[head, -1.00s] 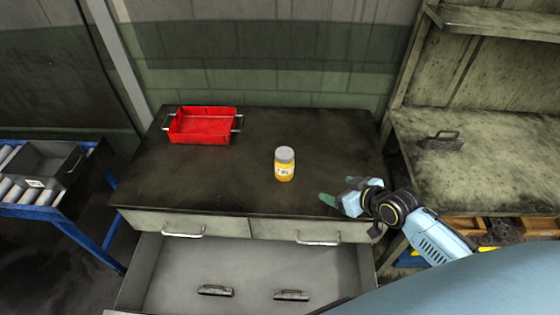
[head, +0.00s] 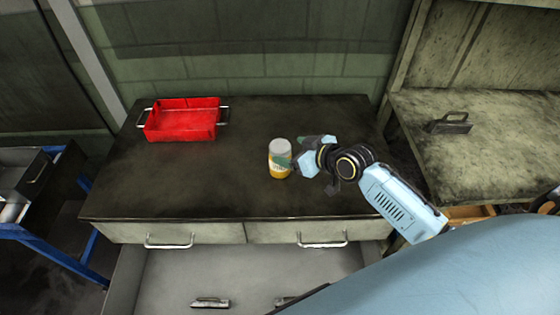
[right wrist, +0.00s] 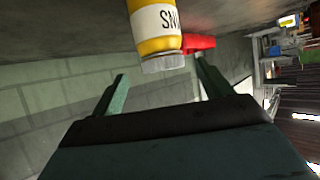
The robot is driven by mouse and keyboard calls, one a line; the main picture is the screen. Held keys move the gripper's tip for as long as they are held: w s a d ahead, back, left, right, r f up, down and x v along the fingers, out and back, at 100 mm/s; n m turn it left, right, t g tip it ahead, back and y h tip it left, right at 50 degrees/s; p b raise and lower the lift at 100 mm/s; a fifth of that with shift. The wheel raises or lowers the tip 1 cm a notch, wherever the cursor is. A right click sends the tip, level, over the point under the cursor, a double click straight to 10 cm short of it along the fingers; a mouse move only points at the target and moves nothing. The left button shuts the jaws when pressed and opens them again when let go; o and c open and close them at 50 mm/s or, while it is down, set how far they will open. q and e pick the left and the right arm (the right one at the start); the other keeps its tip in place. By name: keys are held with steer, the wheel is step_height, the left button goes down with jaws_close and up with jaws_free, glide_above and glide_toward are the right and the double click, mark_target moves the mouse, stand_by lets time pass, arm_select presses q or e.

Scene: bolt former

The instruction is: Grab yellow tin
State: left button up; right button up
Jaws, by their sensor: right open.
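The yellow tin (head: 279,170) stands upright on the dark tabletop, with a grey lid and a white label. In the right wrist view the tin (right wrist: 153,30) shows at the top, its lid between the lines of the two fingers. My right gripper (head: 302,151) is open and empty, just right of the tin. One green finger overlaps the tin's upper right side in the head view; I cannot tell whether it touches. The fingers also show in the right wrist view (right wrist: 161,69), spread apart. My left gripper is not in view.
A red tray (head: 182,121) with metal handles stands at the back left of the table (head: 190,185). Below, a drawer (head: 240,275) is pulled open. A bench (head: 450,165) with a dark handled object (head: 450,123) is at right. The tabletop left of the tin is clear.

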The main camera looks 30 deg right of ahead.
mark_target(285, 149)
steer(key=x, duration=0.5)
steer(key=shift+w+a, duration=0.1)
steer(key=shift+a, duration=0.1)
steer(key=c, duration=1.5)
